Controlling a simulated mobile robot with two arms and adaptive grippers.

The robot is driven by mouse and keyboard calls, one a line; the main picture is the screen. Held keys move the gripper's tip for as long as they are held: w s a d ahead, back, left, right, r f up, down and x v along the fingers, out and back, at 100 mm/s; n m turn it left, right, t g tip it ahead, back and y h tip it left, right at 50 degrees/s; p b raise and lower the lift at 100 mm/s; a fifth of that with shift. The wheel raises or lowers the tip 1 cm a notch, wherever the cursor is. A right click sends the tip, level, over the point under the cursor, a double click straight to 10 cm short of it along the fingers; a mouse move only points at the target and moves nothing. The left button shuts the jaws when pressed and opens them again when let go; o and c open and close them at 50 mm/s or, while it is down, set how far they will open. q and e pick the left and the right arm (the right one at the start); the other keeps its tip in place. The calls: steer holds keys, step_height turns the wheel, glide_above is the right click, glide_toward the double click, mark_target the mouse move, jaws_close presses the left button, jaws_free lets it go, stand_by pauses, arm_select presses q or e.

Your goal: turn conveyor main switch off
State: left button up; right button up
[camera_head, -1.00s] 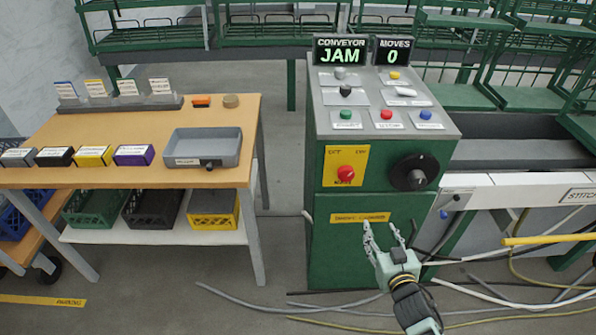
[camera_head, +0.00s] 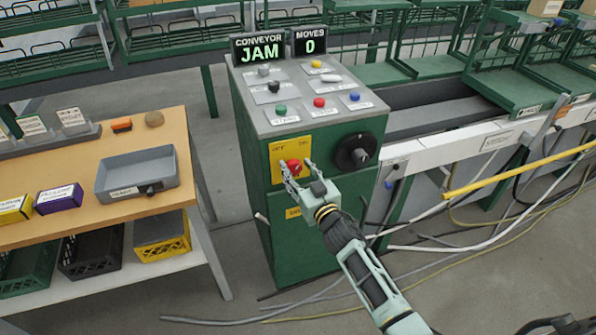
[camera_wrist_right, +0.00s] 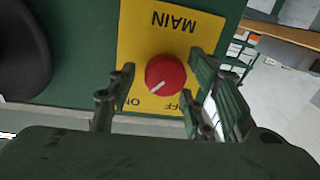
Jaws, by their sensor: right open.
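The main switch is a red round knob (camera_head: 292,167) on a yellow plate (camera_head: 284,150) on the front of the green conveyor console (camera_head: 258,200). In the right wrist view the red knob (camera_wrist_right: 166,75) has a white pointer line, and the plate (camera_wrist_right: 140,40) reads MAIN, OFF and ON, upside down. The pointer slants toward the lower left there, on the ON side. My right gripper (camera_head: 297,170) is open, with its fingers on either side of the knob; I cannot tell whether they touch it. My left gripper is not in view.
A black rotary dial (camera_head: 355,152) sits right of the plate. The console top has several buttons and toggles, below a display (camera_head: 262,48) reading CONVEYOR JAM. A wooden table (camera_head: 150,120) with a grey tray (camera_head: 137,173) stands left. Cables lie on the floor.

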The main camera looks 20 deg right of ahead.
steer(key=c, duration=1.1)
steer(key=shift+o, duration=0.2)
steer(key=shift+w, duration=0.1)
